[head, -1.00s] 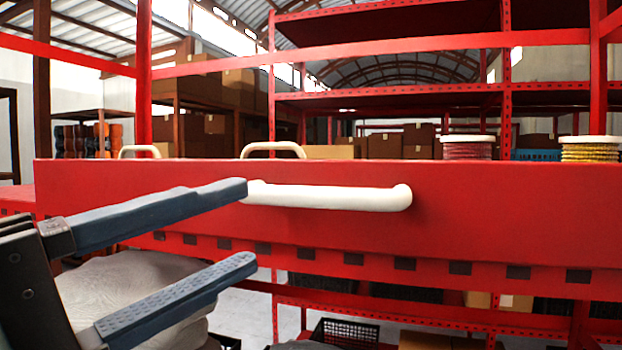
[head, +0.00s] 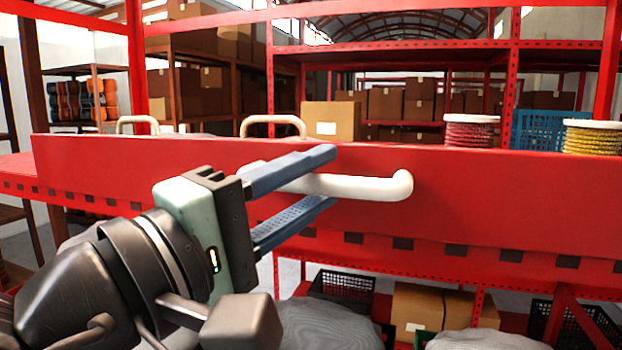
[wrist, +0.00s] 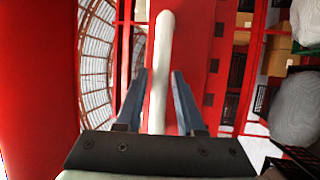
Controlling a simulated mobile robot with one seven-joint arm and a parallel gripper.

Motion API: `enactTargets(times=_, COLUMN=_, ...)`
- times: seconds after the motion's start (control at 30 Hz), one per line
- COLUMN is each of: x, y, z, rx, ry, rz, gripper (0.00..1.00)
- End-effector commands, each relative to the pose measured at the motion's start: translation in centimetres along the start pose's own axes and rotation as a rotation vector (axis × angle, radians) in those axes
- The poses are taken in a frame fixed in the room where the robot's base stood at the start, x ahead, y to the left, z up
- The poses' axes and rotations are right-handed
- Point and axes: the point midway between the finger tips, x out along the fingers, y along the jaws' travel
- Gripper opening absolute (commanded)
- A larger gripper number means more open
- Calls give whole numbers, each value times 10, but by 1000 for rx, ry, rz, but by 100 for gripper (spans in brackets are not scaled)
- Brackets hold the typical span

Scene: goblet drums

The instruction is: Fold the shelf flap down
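The shelf flap (head: 470,200) is a long red panel standing upright along the shelf front in the head view. A white bar handle (head: 370,186) is fixed to its face; it also shows in the wrist view (wrist: 162,60). My gripper (head: 328,178) is open, its two blue-grey fingers above and below the handle bar in the head view. In the wrist view the handle runs between the fingers (wrist: 162,85), with a gap on each side. The left part of the handle is hidden behind the upper finger in the head view.
Behind the flap stand a red spool (head: 470,132), a yellow spool (head: 592,138), a blue crate (head: 550,128) and a cardboard box (head: 331,121). Two pale handles rise above its top edge. Below are black crates (head: 342,288) and grey sacks (head: 325,325).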

Motion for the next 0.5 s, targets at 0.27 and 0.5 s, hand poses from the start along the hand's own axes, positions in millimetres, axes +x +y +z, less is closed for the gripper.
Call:
enactTargets(times=0.27, x=0, y=0, z=0, rx=0, ry=0, rz=0, gripper=0)
enactTargets(times=0.5, x=0, y=0, z=0, rx=0, ry=0, rz=1, gripper=0)
